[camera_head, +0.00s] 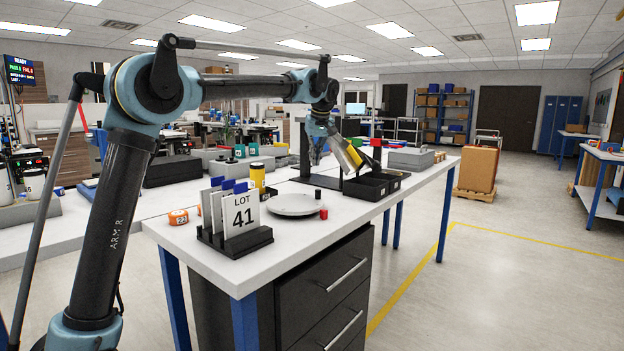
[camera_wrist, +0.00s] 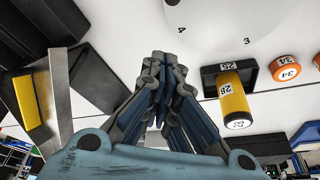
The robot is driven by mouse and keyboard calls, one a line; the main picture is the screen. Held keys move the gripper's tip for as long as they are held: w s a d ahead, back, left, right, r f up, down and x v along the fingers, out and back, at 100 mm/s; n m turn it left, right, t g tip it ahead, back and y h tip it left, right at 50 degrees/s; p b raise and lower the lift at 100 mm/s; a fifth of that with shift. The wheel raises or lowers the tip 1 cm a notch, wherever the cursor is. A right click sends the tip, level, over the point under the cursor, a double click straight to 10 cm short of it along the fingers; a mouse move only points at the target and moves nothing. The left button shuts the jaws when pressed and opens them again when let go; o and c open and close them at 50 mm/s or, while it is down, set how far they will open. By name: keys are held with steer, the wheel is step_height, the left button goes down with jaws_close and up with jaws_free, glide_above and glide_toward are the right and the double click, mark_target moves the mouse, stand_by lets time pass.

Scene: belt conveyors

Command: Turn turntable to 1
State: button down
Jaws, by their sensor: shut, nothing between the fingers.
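The turntable is a pale grey disc (camera_head: 292,206) lying flat on the white bench, right of the LOT 41 card. In the wrist view part of the disc (camera_wrist: 212,22) fills the top, with the numbers 4 and 3 near its lower edge. A small red knob (camera_head: 323,214) and a small black one (camera_head: 318,194) stand at its right side in the head view. My gripper (camera_head: 318,155) is beyond the disc, above the bench. In the wrist view its fingers (camera_wrist: 166,62) are together, empty, their tips apart from the disc in the picture.
Black trays (camera_head: 372,187) and a tilted yellow-and-grey piece (camera_head: 354,157) stand close to my gripper. A card rack (camera_head: 235,240) stands left of the disc. The bench's front right edge is clear.

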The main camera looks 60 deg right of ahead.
steer(key=x, duration=1)
steer(key=shift+w+d+f, duration=0.1)
steer(key=shift+s+a, duration=0.95)
steer(key=shift+s, duration=0.05)
steer(key=shift+s+a, duration=0.45)
steer(key=shift+a, duration=0.05)
